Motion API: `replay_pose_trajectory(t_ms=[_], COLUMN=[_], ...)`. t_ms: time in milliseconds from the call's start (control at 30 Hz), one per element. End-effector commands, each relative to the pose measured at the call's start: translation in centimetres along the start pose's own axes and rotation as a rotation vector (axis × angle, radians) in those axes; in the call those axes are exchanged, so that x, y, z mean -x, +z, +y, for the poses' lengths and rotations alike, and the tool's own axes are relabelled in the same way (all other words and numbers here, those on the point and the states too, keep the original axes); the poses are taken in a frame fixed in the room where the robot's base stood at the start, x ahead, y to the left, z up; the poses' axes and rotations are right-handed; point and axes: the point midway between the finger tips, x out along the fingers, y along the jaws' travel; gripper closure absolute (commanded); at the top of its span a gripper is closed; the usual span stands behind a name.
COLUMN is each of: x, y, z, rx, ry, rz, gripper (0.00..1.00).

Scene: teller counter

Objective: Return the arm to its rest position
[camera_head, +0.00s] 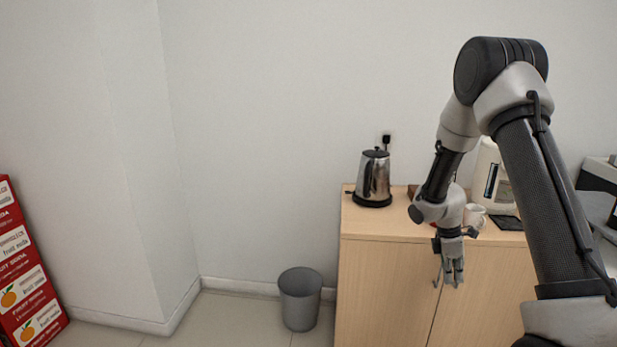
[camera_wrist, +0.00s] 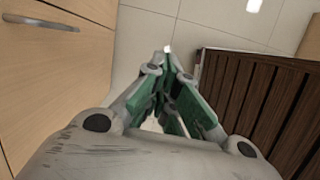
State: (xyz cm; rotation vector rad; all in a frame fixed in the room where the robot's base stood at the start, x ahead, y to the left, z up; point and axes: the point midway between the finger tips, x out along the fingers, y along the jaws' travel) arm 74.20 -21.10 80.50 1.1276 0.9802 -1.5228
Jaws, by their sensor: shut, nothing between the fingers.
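My arm is bent, raised at the elbow in the head view, with the forearm hanging down over the front of a light wood cabinet (camera_head: 385,270). My gripper (camera_head: 453,284) points downward in front of the cabinet doors, below the top's edge. In the wrist view, my gripper (camera_wrist: 167,50) has its grey fingers with green inner pads brought together at the tips. It is shut and empty.
A steel kettle (camera_head: 374,178), a white cup (camera_head: 474,214) and a white appliance (camera_head: 489,178) stand on the cabinet. A grey bin (camera_head: 300,298) stands left of it; red boxes (camera_head: 27,270) are far left. A dark slatted surface (camera_wrist: 262,105) lies right of my gripper.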

Motion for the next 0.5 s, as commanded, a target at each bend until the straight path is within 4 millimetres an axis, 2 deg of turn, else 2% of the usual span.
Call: replay_pose_trajectory(t_ms=[100, 267, 500], x=[3.6, 8.9, 17.6], y=[1.5, 3.1, 5.0], z=[-3.7, -8.5, -17.6], rx=[-0.283, -0.624, -1.104], ry=[-0.044, -0.075, -0.095], rz=[-0.007, 0.001, 0.083], gripper=[1.0, 1.0, 1.0])
